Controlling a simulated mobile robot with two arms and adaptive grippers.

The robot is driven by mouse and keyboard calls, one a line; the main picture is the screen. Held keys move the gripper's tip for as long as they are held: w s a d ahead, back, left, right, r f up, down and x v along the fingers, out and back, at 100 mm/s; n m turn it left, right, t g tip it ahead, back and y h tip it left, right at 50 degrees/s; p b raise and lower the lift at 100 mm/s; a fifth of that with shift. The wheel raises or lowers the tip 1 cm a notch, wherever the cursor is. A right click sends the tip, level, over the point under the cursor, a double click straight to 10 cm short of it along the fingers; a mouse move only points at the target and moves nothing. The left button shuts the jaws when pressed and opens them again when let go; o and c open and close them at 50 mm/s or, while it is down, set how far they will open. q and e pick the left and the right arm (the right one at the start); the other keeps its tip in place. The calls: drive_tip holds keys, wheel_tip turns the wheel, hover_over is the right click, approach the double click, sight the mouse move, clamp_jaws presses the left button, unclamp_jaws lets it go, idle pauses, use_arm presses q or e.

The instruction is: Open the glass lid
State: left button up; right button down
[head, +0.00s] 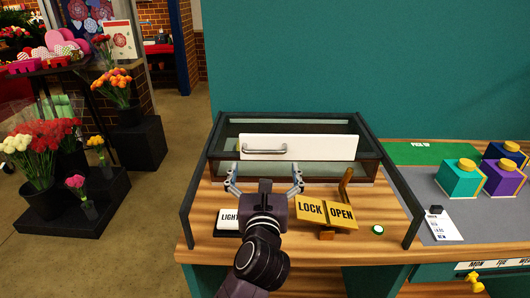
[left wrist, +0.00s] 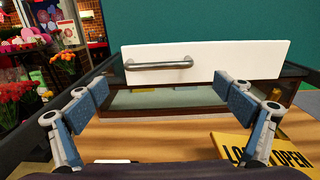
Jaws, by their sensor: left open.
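The glass lid (head: 300,127) tops a dark-framed case at the back of the wooden counter and appears closed. Its white front panel (head: 335,147) carries a grey metal bar handle (head: 265,150), left of the panel's middle. The handle also shows in the left wrist view (left wrist: 158,64). My left gripper (head: 264,178) is open and empty in front of the case, below the handle, fingers spread wide and apart from it. A yellow LOCK/OPEN sign (head: 326,214) and a brass-coloured lever (head: 345,184) stand right of the gripper. My right gripper is not in view.
Dark rails (head: 402,205) run along both counter sides. A LIGHT label (head: 230,217) lies left of my arm, and a green button (head: 377,230) right of the sign. Coloured boxes (head: 502,178) stand on the grey surface at right. Flower buckets (head: 55,200) stand on the left.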

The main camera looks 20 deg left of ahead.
sight(265, 152)
use_arm(q)
drive_tip(key=p+x, duration=0.1)
drive_tip(key=x, duration=0.6)
drive_tip(key=shift+w+a, duration=0.15)
drive_tip(key=shift+w, duration=0.15)
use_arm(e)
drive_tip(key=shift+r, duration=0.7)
